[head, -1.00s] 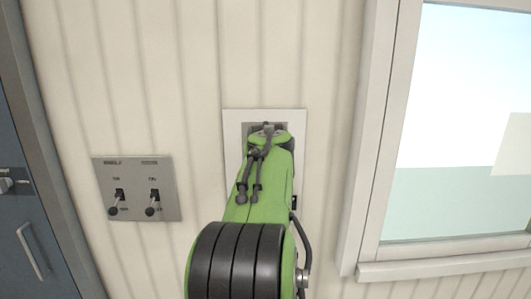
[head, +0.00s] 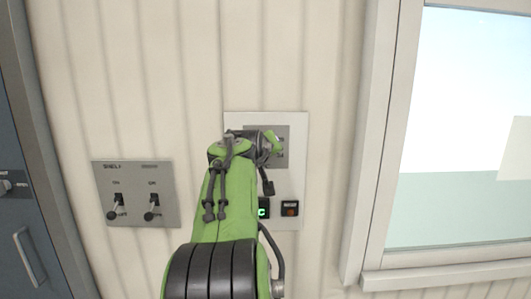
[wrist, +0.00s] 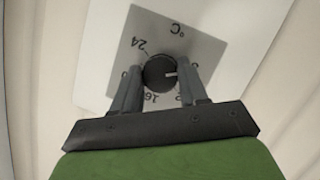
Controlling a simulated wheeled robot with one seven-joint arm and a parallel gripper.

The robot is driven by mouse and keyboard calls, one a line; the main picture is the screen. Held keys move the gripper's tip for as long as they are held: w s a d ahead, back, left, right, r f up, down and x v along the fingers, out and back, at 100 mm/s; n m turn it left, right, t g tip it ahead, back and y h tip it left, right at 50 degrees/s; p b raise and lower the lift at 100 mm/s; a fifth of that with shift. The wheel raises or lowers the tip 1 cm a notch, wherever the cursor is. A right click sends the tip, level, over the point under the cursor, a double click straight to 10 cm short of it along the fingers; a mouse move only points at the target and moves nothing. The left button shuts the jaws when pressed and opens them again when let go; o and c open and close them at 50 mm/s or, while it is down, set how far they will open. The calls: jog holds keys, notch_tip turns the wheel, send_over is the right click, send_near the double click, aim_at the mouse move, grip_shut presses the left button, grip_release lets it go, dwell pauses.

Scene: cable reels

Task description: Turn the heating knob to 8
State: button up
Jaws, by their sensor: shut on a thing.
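The heating knob (wrist: 157,74) is a dark round dial on a grey scale plate (wrist: 150,25), seen in the wrist view. My gripper (wrist: 162,77) is shut on it, one finger on each side. The numbers 24 at upper left and 16 below are readable, and °C is above. The marks beside the fingers are partly hidden and too small to read. In the head view my wrist covers the knob, and part of the scale plate (head: 284,133) shows.
The white wall panel (head: 295,185) also carries a small green display (head: 263,208) and an orange-red button (head: 290,208). A grey plate with two toggle switches (head: 135,205) is to the left. A window frame (head: 368,150) is to the right, a blue door (head: 25,230) at far left.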

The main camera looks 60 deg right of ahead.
jog(key=shift+f, duration=0.1)
jog(key=o, duration=1.1)
jog(key=shift+c, duration=0.2)
jog(key=v, duration=1.5)
jog(key=shift+s+a+r, duration=0.15)
jog(key=shift+a+r, duration=0.1)
jog(key=shift+a, duration=0.1)
